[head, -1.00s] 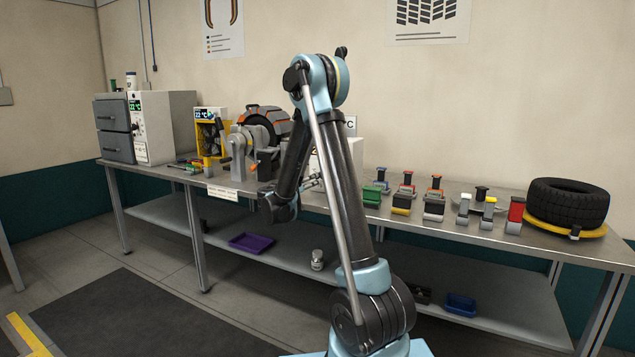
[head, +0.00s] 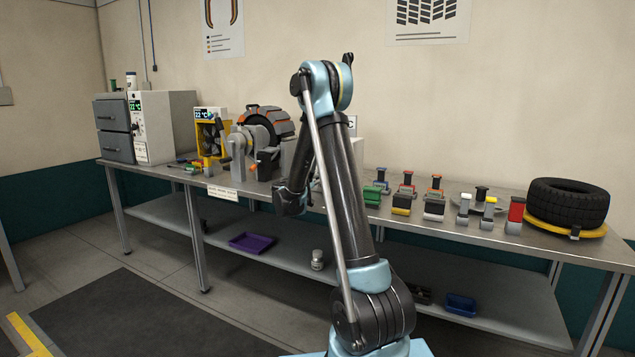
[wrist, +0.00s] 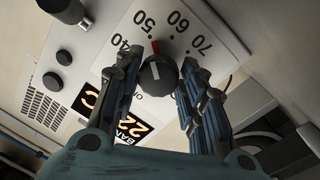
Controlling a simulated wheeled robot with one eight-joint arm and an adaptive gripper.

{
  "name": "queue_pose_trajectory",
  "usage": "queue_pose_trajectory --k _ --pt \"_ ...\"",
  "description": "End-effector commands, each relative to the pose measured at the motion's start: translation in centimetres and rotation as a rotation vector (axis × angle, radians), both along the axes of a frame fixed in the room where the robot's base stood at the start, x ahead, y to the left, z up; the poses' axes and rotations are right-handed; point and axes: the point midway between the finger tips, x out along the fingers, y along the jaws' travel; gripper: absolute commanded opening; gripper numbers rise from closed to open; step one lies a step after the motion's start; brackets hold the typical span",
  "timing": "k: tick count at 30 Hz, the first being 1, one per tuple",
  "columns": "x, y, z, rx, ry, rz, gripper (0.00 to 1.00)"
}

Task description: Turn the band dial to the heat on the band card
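In the wrist view the band dial (wrist: 158,74) is a dark round knob on a pale panel printed 40, 50, 60 and 70. A red mark at its upper edge points close to 50. In the head view my arm hides the fingers and the dial. I see no readable band card.
The steel bench (head: 440,228) carries an oven (head: 165,125) at left, a yellow-framed unit (head: 208,135) and a wheel machine (head: 262,130). Several coloured clamps (head: 433,205) and a tyre (head: 568,200) stand at right. A pale box with a C sign (head: 352,125) is partly behind my arm.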

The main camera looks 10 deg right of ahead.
Motion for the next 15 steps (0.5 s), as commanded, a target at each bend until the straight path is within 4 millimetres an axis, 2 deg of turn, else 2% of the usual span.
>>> queue_pose_trajectory --k 1,2,3,15 --pt "-0.01 0.01 0.00 0.000 0.000 0.000 0.17" --pt "0.00 0.01 0.00 0.000 0.000 0.000 0.10" --pt "0.00 0.02 -0.01 0.000 0.000 0.000 0.10" --pt "0.05 0.09 -0.04 -0.079 0.057 0.001 0.09"
